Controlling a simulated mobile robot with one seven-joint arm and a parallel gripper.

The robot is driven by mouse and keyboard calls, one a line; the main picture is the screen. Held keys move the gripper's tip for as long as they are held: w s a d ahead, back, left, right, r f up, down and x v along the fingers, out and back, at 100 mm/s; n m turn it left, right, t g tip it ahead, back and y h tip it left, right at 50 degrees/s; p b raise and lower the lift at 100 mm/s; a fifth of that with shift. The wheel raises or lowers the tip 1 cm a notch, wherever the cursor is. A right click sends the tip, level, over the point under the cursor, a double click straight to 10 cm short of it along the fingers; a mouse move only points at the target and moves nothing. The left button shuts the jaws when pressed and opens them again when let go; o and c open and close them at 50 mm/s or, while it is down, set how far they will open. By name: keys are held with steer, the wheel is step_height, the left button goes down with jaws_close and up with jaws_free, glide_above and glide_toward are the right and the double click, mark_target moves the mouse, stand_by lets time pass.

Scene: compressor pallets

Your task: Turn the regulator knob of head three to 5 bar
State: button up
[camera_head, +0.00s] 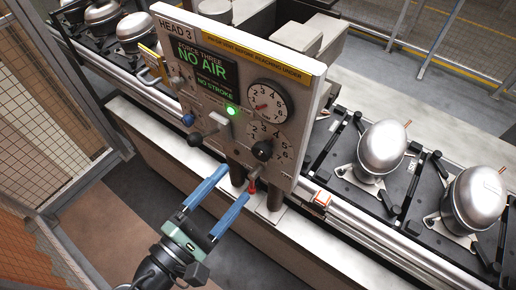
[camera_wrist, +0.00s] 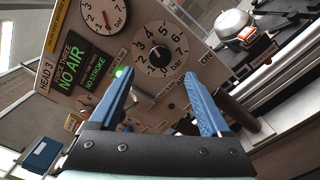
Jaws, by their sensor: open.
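The panel marked HEAD 3 (camera_head: 180,28) faces my gripper. Its regulator knob (camera_head: 262,150) is black, on a dial numbered up to 7; it also shows in the wrist view (camera_wrist: 158,58). I cannot read its setting surely. Above it is a round white pressure gauge (camera_head: 268,104), also in the wrist view (camera_wrist: 103,14), its needle low on the scale. The display (camera_head: 203,65) reads FORCE THREE, NO AIR, NO STROKE. My gripper (camera_head: 234,184), with two blue fingers, is open and empty below and in front of the knob, apart from it. The fingers also show in the wrist view (camera_wrist: 160,79).
A lever (camera_head: 214,124) and a blue button (camera_head: 188,119) stick out left of the knob. A red-tipped valve handle (camera_head: 252,184) sits below it, close to my fingertips. A green lamp (camera_head: 231,111) is lit. Silver compressors (camera_head: 382,147) stand on the line at right.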

mark_target(259, 155)
steer(key=p+x, duration=0.2)
steer(key=x, duration=0.5)
steer(key=shift+w+d+r, duration=0.1)
steer(key=shift+w+d, duration=0.1)
steer(key=shift+w, duration=0.05)
steer(key=shift+w+d, duration=0.35)
steer(key=shift+w, duration=0.15)
jaws_close()
